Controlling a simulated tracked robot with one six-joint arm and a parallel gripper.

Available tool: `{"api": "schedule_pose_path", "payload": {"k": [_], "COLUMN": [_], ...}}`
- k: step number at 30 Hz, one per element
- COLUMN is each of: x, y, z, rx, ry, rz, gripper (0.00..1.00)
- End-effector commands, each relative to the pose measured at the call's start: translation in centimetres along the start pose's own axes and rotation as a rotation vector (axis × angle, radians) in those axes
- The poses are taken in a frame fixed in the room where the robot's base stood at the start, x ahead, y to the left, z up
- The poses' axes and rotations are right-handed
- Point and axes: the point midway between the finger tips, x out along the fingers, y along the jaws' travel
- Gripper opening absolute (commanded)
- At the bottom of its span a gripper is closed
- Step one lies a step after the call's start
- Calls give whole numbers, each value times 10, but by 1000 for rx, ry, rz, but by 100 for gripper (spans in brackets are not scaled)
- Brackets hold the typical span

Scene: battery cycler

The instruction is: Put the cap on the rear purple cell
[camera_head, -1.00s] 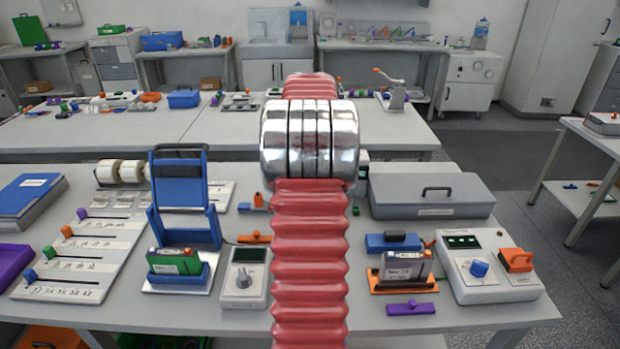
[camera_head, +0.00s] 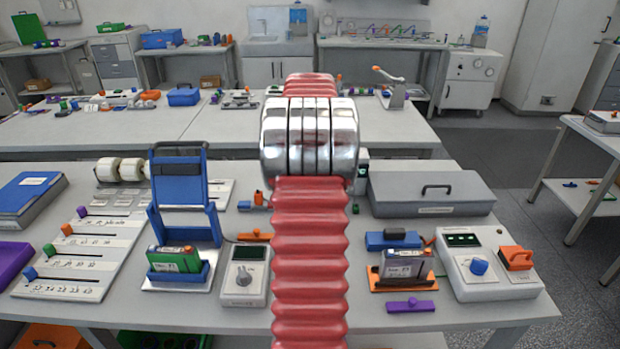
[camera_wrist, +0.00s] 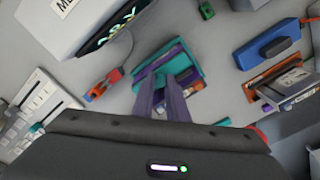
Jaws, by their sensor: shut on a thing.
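In the wrist view my gripper (camera_wrist: 163,86) reaches away from the camera, its two narrow purple-grey fingers close together. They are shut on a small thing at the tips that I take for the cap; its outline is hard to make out. Just beyond and around the tips is a teal holder (camera_wrist: 184,54) with purple and orange parts. This may hold the rear purple cell, but the fingers hide much of it. I cannot tell whether the held thing touches it. In the head view my arm hides the gripper and this spot.
An orange holder with a dark cell (camera_head: 404,267) stands right of my arm, by a blue block (camera_head: 392,241). A blue holder (camera_head: 178,271) with a green cell stands left. A grey meter (camera_head: 245,276), a white control box (camera_head: 490,268) and a grey lidded case (camera_head: 430,194) crowd the bench.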

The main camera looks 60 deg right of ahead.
Motion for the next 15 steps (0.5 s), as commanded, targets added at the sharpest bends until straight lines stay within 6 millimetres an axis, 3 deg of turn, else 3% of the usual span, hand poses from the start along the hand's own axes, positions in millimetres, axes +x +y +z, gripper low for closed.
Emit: {"api": "schedule_pose_path", "payload": {"k": [5, 6, 15], "x": [0, 0, 0], "y": [0, 0, 0], "z": [0, 0, 0], "rx": [0, 0, 0], "ry": [0, 0, 0], "rz": [0, 0, 0], "gripper": [0, 15, 35]}}
